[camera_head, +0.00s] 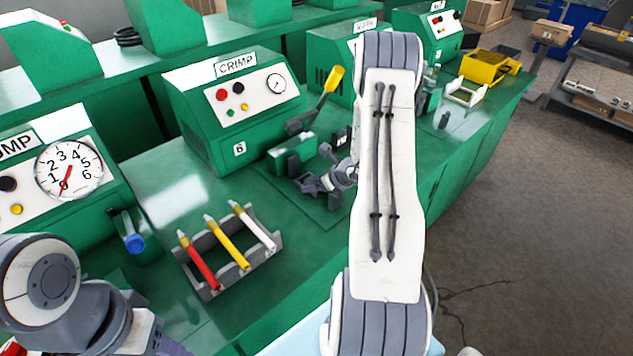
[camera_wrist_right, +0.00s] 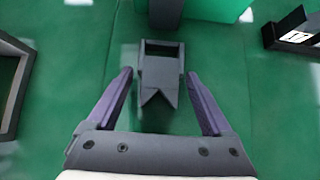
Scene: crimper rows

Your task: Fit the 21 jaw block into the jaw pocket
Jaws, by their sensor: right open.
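My right gripper (camera_wrist_right: 159,74) is open, with its two purple fingers apart. In the head view it is low over the green bench (camera_head: 310,184), in front of the CRIMP machine. Between and ahead of the fingers in the wrist view is a grey piece (camera_wrist_right: 160,78) with a dark rectangular opening and a V-notched near end. I cannot tell whether it is the jaw pocket, a jaw block or both together. A dark block with a white label (camera_wrist_right: 293,31) is at upper right; its number is not readable. My left gripper (camera_head: 174,347) barely shows at the bottom edge.
The CRIMP machine (camera_head: 236,100) has a yellow-handled lever (camera_head: 333,78). A grey rack (camera_head: 212,291) holds red, yellow and white tools. In the wrist view, a dark grey frame (camera_wrist_right: 12,95) is at left and a green body (camera_wrist_right: 215,8) is at the top.

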